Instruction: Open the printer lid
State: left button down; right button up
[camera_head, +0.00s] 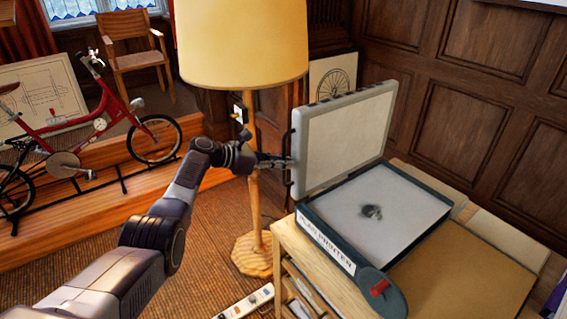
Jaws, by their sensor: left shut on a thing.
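The printer (324,234) sits on top of a wooden cabinet, with lettering on its front edge and a red control on its near corner. Its pale grey lid (346,133) stands raised, nearly upright, and the white flat bed (385,205) below is exposed with a dark smudge on it. A dark handle (289,160) runs along the lid's left edge. My left gripper (286,162) is shut on this handle; the fingertips are small and partly hard to make out. My right gripper is not in view.
A floor lamp (242,45) with a yellow shade stands just behind my left arm. A red bicycle (75,135) stands on a wooden step at the left. A white power strip (243,302) lies on the floor beside the wooden cabinet (285,236). Wood panelling closes off the right.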

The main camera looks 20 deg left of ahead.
pick_arm(q)
jog(key=shift+a+f, duration=0.1)
jog(key=shift+f, duration=0.1)
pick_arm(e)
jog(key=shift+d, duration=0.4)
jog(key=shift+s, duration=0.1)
pick_arm(q)
jog(key=c, duration=2.3)
grip_release()
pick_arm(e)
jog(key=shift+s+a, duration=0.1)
pick_arm(q)
jog(key=v, duration=1.2)
jog(key=shift+w+a, duration=0.1)
